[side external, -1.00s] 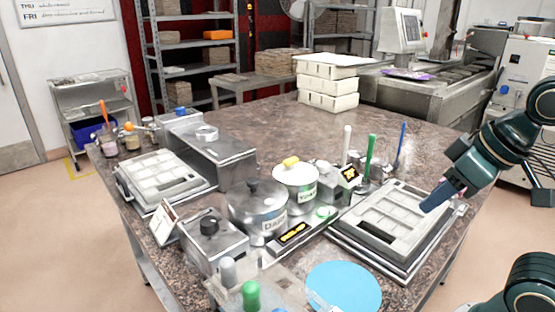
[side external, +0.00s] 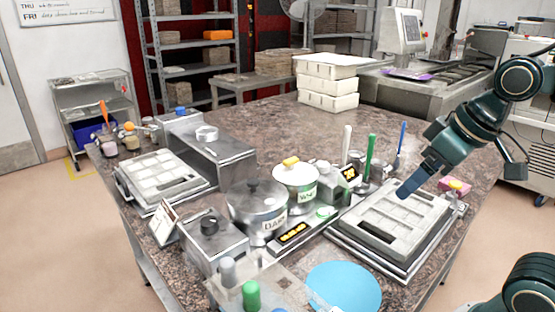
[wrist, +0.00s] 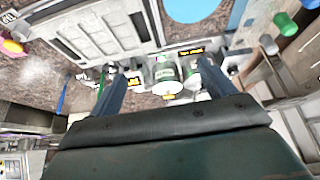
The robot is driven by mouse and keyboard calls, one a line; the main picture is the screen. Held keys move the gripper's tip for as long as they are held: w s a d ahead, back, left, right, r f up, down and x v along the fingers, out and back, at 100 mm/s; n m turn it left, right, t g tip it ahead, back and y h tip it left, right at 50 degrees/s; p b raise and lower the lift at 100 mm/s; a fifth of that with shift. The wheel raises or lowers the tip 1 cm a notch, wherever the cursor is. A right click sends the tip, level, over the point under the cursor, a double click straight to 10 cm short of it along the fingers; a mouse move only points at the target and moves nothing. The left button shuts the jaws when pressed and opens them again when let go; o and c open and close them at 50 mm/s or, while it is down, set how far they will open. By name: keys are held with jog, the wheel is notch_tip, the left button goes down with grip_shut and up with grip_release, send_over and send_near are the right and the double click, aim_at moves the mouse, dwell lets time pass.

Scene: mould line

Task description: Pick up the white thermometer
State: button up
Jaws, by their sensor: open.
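A slim white upright stick (side external: 347,141), which looks like the white thermometer, stands behind the right-hand mould, left of a green stick (side external: 370,150) and a blue stick (side external: 401,137). My gripper (side external: 406,190) is above the right-hand mould, to the right of and nearer than the white stick, and clear of it. In the wrist view my gripper (wrist: 162,74) has its two fingers wide apart with nothing held. The green stick (wrist: 101,79) and the blue stick (wrist: 62,97) show there by the left finger. I cannot make out the white stick in that view.
The right-hand mould (side external: 350,238) lies below my gripper. Left of the sticks are a white pot (side external: 296,188) with a yellow-knobbed lid, a steel pot (side external: 257,207) and a small display unit (side external: 347,174). The tabletop behind the sticks is clear up to stacked white boxes (side external: 328,84).

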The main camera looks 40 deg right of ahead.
jog(key=w+d, duration=0.5)
jog(key=w, duration=0.4)
send_near(350, 173)
notch_tip(350, 173, up, 4)
jog(key=shift+s+f+g, duration=0.2)
jog(key=shift+s+g, duration=0.15)
jog(key=shift+g, duration=0.05)
jog(key=shift+x, duration=4.35)
jog(key=shift+f, duration=0.1)
jog(key=shift+x, duration=2.5)
